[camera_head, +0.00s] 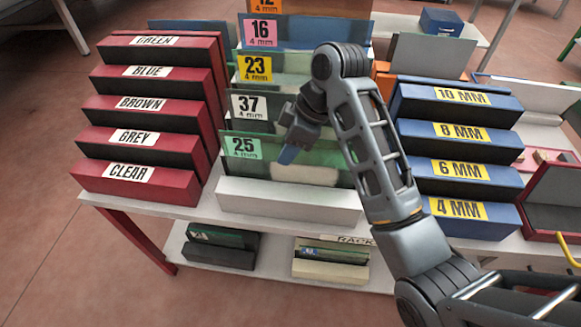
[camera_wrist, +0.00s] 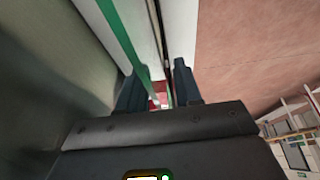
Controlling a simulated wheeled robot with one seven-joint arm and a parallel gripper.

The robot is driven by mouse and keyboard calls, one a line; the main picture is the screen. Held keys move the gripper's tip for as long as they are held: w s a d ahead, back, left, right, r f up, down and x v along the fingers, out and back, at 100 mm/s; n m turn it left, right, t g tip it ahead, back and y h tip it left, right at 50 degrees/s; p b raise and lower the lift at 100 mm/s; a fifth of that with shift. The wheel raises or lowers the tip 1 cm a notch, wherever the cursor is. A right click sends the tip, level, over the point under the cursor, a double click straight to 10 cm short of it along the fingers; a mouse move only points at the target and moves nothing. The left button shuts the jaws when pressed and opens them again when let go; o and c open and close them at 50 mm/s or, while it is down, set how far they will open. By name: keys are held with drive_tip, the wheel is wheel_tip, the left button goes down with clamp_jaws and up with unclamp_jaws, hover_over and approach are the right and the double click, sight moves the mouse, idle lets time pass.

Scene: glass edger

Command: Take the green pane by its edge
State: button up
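A green pane (camera_head: 268,153), with a green tag reading 25, stands in the front slot of the middle rack (camera_head: 290,200) in the head view. My gripper (camera_head: 290,152) is at its upper edge, pointing down. In the wrist view a bright green pane edge (camera_wrist: 122,35) runs down into the gap between the two fingers of my gripper (camera_wrist: 158,90), nearer the left finger. The fingers are apart, with a visible gap to the right of the edge. The fingertips are partly hidden in the head view, so I cannot tell whether the left finger touches the glass.
Behind stand panes tagged 37 (camera_head: 247,104), 23 (camera_head: 254,68) and 16 (camera_head: 261,31). Red boxes labelled by colour (camera_head: 150,145) stand at left, blue boxes labelled by thickness (camera_head: 455,135) at right. A lower shelf (camera_head: 275,262) holds more boxes.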

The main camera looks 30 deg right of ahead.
clamp_jaws()
drive_tip(key=shift+r, duration=0.1)
idle(1.2)
